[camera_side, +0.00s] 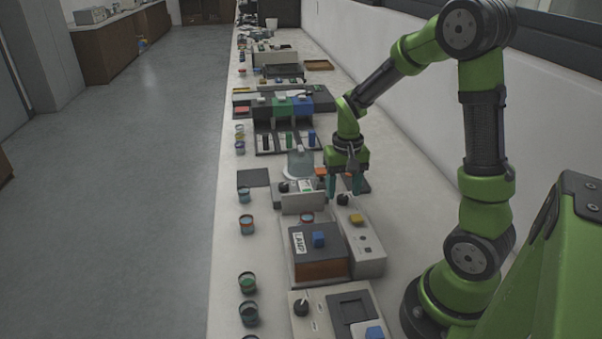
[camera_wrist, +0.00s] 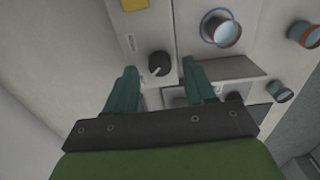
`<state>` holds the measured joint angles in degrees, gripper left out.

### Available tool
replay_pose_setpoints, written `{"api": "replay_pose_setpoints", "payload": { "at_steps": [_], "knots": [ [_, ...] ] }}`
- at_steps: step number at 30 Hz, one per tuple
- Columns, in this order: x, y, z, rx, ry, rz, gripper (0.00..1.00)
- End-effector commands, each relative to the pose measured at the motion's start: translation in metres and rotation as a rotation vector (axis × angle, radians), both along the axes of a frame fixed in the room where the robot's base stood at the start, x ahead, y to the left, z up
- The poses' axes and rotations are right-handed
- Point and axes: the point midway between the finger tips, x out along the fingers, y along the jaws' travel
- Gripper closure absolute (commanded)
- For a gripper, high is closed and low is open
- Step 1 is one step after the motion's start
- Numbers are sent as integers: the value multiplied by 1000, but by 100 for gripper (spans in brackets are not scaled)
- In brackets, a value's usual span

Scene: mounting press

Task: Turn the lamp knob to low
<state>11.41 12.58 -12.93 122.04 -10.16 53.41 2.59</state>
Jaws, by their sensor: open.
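My gripper (camera_side: 345,195) is open and points down over the long pale grey control unit, beside the wall. Between its fingertips in the wrist view (camera_wrist: 160,70) is a round black knob (camera_wrist: 159,64) with a light pointer line, aimed toward the lower left of that picture. The same knob (camera_side: 343,199) shows in the side view just below the fingers, partly hidden. The fingers appear on either side of the knob; I cannot tell if they touch it. A dark box marked LAMP (camera_side: 299,243), with a blue block on top, stands next to the control unit.
A yellow button (camera_side: 356,218) sits on the same unit near the knob. Other black knobs (camera_side: 283,187) (camera_side: 301,306) are on neighbouring units. Several small cups (camera_side: 246,224) line the bench's left edge. A clear vessel (camera_side: 300,163) stands just left of my gripper.

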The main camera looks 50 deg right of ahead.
Motion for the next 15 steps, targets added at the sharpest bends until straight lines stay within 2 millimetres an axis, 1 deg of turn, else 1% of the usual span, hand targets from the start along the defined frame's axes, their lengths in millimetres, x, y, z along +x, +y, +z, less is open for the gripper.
{"api": "replay_pose_setpoints", "payload": {
  "at_steps": [9, 15],
  "knots": [
    [1, 0, 76, -3, -8, 0, 46],
    [1, 0, 120, -2, -5, 1, 46]
  ]
}}
